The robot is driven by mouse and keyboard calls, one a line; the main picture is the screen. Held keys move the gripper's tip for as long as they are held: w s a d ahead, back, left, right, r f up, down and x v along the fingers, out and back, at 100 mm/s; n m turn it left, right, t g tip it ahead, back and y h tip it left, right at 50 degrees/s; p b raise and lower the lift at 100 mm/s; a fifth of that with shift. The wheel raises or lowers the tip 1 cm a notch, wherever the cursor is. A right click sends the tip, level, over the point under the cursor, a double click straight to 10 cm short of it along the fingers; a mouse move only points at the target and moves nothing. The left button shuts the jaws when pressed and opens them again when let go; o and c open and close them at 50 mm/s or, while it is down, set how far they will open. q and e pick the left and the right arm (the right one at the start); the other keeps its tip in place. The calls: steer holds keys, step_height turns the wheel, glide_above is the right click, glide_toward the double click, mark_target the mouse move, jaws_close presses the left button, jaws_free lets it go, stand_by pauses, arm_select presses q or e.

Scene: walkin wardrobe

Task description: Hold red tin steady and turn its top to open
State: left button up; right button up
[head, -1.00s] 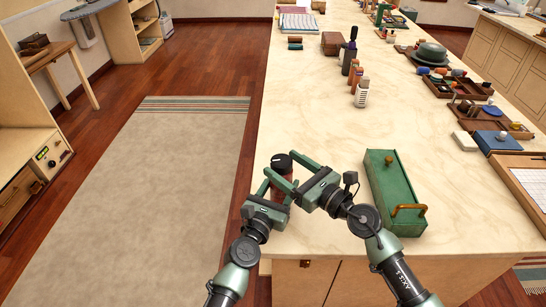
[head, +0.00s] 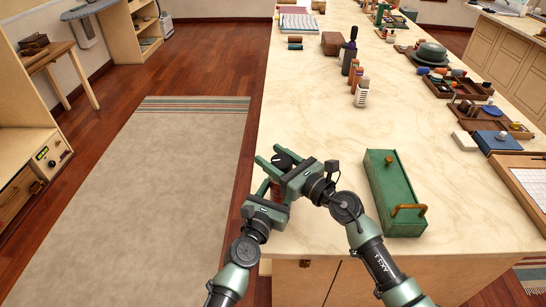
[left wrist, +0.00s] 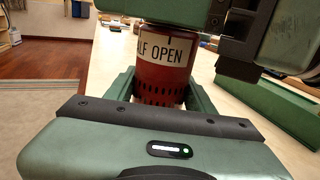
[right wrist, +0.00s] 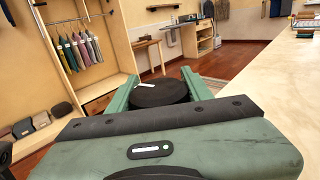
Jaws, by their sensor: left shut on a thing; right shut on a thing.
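The red tin (left wrist: 163,75) stands upright near the left edge of the marble-topped counter. Its label shows "LF OPEN" in the left wrist view, the rest being cut off or turned away. Its black round top (right wrist: 158,93) shows in the right wrist view and, partly, in the head view (head: 283,161). My left gripper (head: 275,189) is shut around the tin's lower body. My right gripper (head: 281,161) is above it, shut on the black top with a finger on each side. In the head view the grippers hide most of the tin's body.
A green box (head: 388,185) with a brass handle lies to the right of my right arm. Small bottles (head: 361,92) stand farther back, and trays of small items line the right side. The pale counter (head: 310,120) beyond the tin is clear.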

arm_select(q)
steer(key=shift+f, duration=0.1)
arm_select(e)
steer(key=shift+a+n+g+y, duration=0.1)
steer(key=shift+n+g+y, duration=0.2)
steer(key=shift+g, duration=0.1)
steer(key=shift+s+f+n+g+y, duration=0.1)
steer(key=shift+s+n+g+y, duration=0.05)
steer(key=shift+n+g+y, duration=0.7)
arm_select(q)
steer(key=shift+d, duration=0.15)
arm_select(e)
steer(key=n+g, duration=0.2)
steer(key=g, duration=0.2)
steer(key=s+n+g+y, duration=0.1)
steer(key=n+g, duration=0.2)
steer(key=g, duration=0.1)
steer(key=s+n+g+y, duration=0.1)
steer(key=n+g, duration=0.1)
steer(key=g, duration=0.2)
steer(key=shift+a+n+y, duration=0.25)
steer(key=shift+a+n, duration=0.1)
steer(key=shift+a, duration=0.05)
steer(key=shift+s+n+g, duration=0.2)
steer(key=shift+n+g, duration=0.1)
steer(key=shift+g, duration=0.35)
steer(key=o, duration=1.3)
steer(key=shift+o, duration=0.4)
steer(key=shift+d, duration=0.1)
steer(key=shift+r, duration=0.25)
